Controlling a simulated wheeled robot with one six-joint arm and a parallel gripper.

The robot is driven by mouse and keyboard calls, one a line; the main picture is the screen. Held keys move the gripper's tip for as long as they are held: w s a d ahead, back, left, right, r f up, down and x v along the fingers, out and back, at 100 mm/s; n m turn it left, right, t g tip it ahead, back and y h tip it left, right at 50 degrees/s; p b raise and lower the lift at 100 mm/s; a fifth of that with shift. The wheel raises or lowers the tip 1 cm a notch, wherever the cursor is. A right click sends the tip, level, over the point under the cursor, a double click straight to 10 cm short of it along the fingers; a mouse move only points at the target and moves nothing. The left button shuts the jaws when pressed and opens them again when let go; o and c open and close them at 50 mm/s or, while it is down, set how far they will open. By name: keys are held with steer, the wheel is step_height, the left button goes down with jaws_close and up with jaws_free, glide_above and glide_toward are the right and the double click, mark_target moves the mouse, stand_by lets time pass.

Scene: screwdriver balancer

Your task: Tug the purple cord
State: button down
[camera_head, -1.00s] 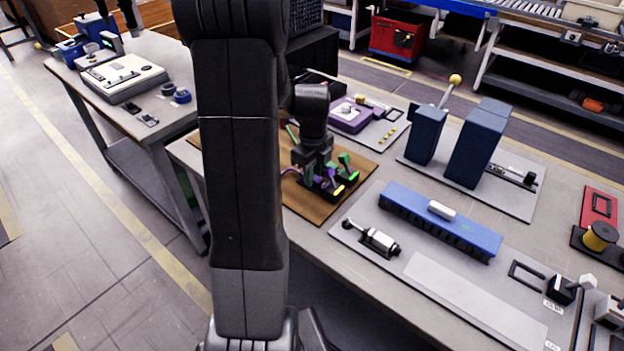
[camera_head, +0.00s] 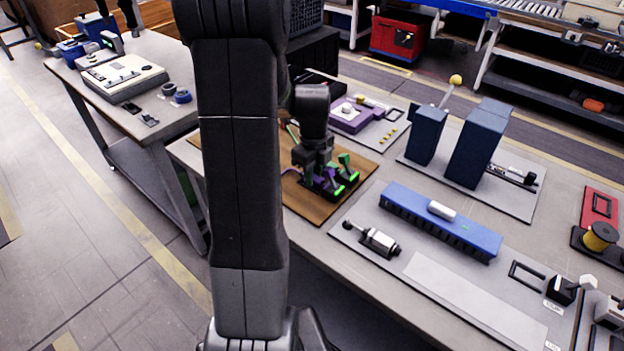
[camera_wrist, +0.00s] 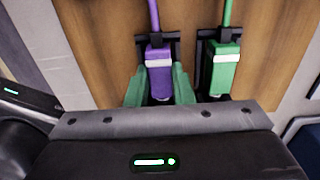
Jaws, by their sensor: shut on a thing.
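In the wrist view a purple plug (camera_wrist: 158,54) with a white band sits in a black holder on the wooden board, and the purple cord (camera_wrist: 153,14) runs up from it. My gripper (camera_wrist: 160,88) has its green-looking fingers on both sides of the purple plug, shut on it. A matching green plug (camera_wrist: 223,68) with a green cord (camera_wrist: 228,14) stands to the right in its own holder, apart from the fingers. In the head view my gripper (camera_head: 318,172) is down over the wooden board (camera_head: 312,208) and hides part of the purple plug.
A blue slotted block (camera_head: 440,222) and a small cylinder device (camera_head: 380,241) lie right of the board. Blue towers (camera_head: 478,142) stand farther back. A purple device (camera_head: 350,117) sits behind the gripper. My arm hides the board's left part.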

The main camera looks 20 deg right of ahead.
steer(key=c, duration=1.2)
jaws_free()
steer(key=shift+c, duration=0.2)
step_height(320, 180, up, 7)
steer(key=p, duration=0.5)
steer(key=shift+s, duration=0.1)
